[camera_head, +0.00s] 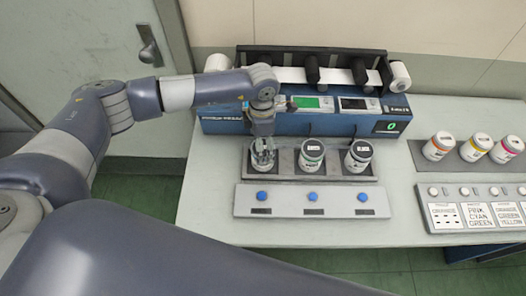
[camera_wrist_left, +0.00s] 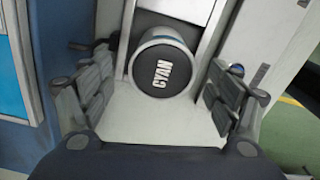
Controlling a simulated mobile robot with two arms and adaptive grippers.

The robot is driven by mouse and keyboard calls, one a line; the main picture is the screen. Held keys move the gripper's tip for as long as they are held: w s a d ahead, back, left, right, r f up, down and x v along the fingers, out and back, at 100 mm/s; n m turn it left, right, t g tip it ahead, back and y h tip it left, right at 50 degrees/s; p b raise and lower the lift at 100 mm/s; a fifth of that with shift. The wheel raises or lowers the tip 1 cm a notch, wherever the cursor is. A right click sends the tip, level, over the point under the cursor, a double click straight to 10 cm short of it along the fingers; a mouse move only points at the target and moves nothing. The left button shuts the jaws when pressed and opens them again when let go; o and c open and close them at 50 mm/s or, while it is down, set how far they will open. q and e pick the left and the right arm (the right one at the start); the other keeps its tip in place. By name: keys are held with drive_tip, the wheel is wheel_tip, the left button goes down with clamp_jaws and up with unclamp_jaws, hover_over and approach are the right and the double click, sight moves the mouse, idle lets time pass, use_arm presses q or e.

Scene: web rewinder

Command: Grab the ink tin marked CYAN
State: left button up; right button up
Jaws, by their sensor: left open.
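The ink tin marked CYAN (camera_wrist_left: 162,68) has a dark lid with white lettering and a pale body. In the left wrist view it stands between the two fingers of my left gripper (camera_head: 263,158), with space on both sides. In the head view the gripper points down over the left place of the grey tin tray (camera_head: 370,173) and hides most of this tin. My left gripper is open, and no finger visibly touches the tin. My right gripper is not in view.
Two dark-lidded tins, a middle one (camera_head: 311,157) and a right one (camera_head: 358,156), stand close beside it. The blue rewinder (camera_head: 345,126) is behind, and a panel with blue buttons (camera_head: 285,199) is in front. Several coloured tins (camera_head: 438,146) stand at right.

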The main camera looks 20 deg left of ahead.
use_arm(q)
drive_tip(key=f, duration=0.1)
drive_tip(key=f+p, duration=0.1)
drive_tip(key=f, duration=0.1)
drive_tip(key=shift+s+d, duration=0.1)
drive_tip(key=shift+d, duration=0.1)
drive_tip(key=shift+f, duration=0.35)
drive_tip(key=shift+c, duration=1)
drive_tip(key=c, duration=1.3)
drive_tip(key=shift+o, duration=0.2)
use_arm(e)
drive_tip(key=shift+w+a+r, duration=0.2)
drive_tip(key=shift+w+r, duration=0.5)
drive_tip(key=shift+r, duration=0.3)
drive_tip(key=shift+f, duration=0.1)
